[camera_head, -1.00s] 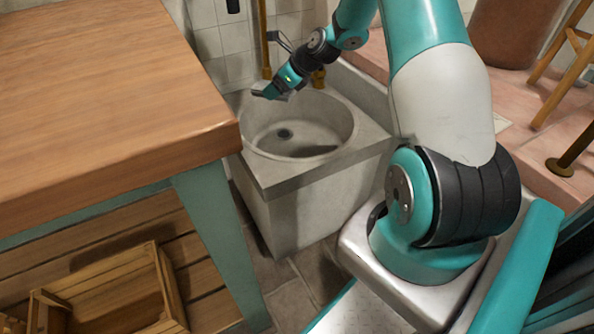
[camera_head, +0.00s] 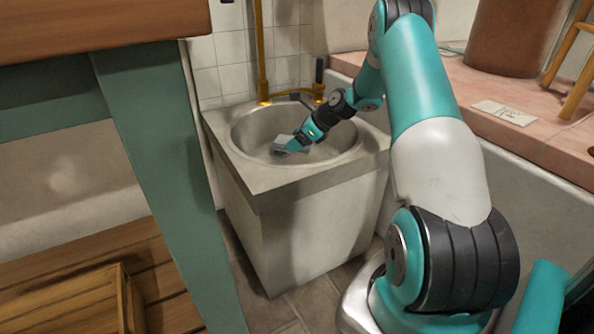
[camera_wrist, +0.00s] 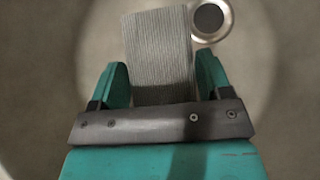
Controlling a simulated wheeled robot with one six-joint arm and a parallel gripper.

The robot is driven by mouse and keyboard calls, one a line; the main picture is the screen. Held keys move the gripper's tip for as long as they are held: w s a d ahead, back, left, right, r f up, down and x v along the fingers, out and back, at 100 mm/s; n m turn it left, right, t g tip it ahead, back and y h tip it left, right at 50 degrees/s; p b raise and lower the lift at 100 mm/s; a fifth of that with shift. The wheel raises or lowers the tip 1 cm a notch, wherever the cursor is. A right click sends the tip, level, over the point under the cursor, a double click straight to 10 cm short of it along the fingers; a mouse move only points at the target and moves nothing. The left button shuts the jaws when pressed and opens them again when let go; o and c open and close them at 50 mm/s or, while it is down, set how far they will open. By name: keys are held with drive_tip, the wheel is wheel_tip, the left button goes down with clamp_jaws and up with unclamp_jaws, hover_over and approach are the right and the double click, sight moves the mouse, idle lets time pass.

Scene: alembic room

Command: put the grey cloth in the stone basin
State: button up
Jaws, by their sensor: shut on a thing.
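The stone basin (camera_head: 228,150) is a grey block with a round bowl, standing behind the table leg in the head view. My gripper (camera_head: 288,148) points down into the bowl, below the rim level as far as I can tell. The grey cloth (camera_wrist: 158,45) is a ribbed grey strip between the two teal fingers of my gripper (camera_wrist: 162,78) in the wrist view. My gripper is shut on it. The cloth hangs over the bowl beside the round drain (camera_wrist: 209,19). Whether it touches the bowl floor I cannot tell.
A brass tap pipe (camera_head: 260,55) rises at the back of the basin against white tiles. A wooden table (camera_head: 100,28) with a teal leg (camera_head: 165,190) stands at the left, with a wooden crate (camera_head: 70,300) on slats under it. A pink ledge (camera_head: 500,95) runs along the right.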

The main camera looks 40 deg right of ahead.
sight(313, 147)
wheel_tip(313, 147, down, 8)
drive_tip(key=b, duration=0.3)
drive_tip(key=shift+r, duration=0.4)
drive_tip(key=o, duration=1)
drive_tip(key=shift+s+d+r, duration=0.1)
drive_tip(key=shift+r, duration=0.2)
drive_tip(key=p+v, duration=0.6)
drive_tip(key=v, duration=0.4)
drive_tip(key=shift+s+d+r, duration=0.1)
drive_tip(key=shift+s+r, duration=0.15)
drive_tip(key=shift+r, duration=0.1)
drive_tip(key=shift+s+d+r, duration=0.1)
drive_tip(key=shift+s+d, duration=0.05)
drive_tip(key=shift+s, duration=0.1)
